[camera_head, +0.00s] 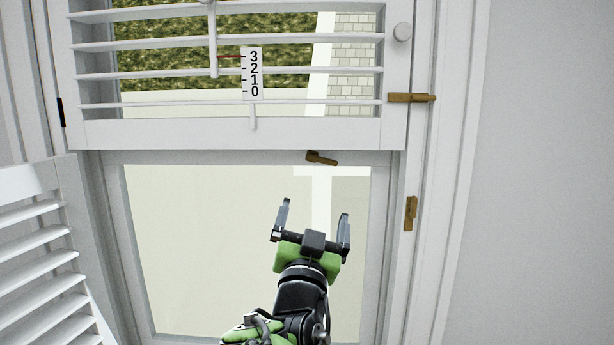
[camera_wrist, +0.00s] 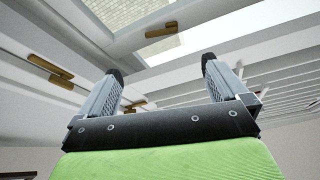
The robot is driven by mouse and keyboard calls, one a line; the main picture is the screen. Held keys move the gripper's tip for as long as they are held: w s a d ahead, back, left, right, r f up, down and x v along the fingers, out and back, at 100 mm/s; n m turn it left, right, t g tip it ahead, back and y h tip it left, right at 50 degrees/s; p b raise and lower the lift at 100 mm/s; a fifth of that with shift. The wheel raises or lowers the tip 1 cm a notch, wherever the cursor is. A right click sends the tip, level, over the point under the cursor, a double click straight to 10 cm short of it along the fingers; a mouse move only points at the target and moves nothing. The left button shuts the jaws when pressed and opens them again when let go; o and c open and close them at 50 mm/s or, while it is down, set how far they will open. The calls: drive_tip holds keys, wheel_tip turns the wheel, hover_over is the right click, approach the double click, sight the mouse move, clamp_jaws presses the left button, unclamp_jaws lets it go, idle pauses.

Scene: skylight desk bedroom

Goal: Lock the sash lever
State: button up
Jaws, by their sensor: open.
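A small brass lever (camera_head: 321,158) sits at the top rail of the lower window sash, tilted slightly down to the right. A second brass lever (camera_head: 411,98) lies level across the right edge of the shutter and the frame. A third brass piece (camera_head: 411,213) is upright on the right frame. I cannot tell for sure which is the sash lever. My gripper (camera_head: 314,209) is open and empty, below the first lever and apart from it. In the wrist view, brass pieces show at left (camera_wrist: 50,68), at top (camera_wrist: 161,30) and between the fingers (camera_wrist: 138,103).
A white louvred shutter (camera_head: 240,133) with a round white knob (camera_head: 402,32) and a numbered scale (camera_head: 252,73) covers the upper window. Another louvred panel (camera_head: 40,240) stands at lower left. A plain wall (camera_head: 540,180) is on the right. The space around my gripper looks clear.

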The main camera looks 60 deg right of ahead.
sight(323, 159)
drive_tip(key=p+x, duration=0.7)
drive_tip(key=x, duration=0.8)
drive_tip(key=shift+w+d+r, duration=0.1)
drive_tip(key=shift+c, duration=0.2)
drive_tip(key=c, duration=1)
drive_tip(key=n+p, duration=0.1)
drive_tip(key=n+t, duration=0.1)
drive_tip(key=shift+d+r+n+y+p, duration=0.1)
drive_tip(key=shift+r+n+y+p, duration=0.1)
drive_tip(key=shift+n+y+p, duration=0.15)
drive_tip(key=shift+s+n+t, duration=0.2)
drive_tip(key=shift+n+t, duration=0.4)
drive_tip(key=shift+n, duration=0.45)
drive_tip(key=o, duration=1)
drive_tip(key=shift+r, duration=0.1)
drive_tip(key=shift+o, duration=0.2)
drive_tip(key=b+v, duration=0.5)
drive_tip(key=v, duration=1.1)
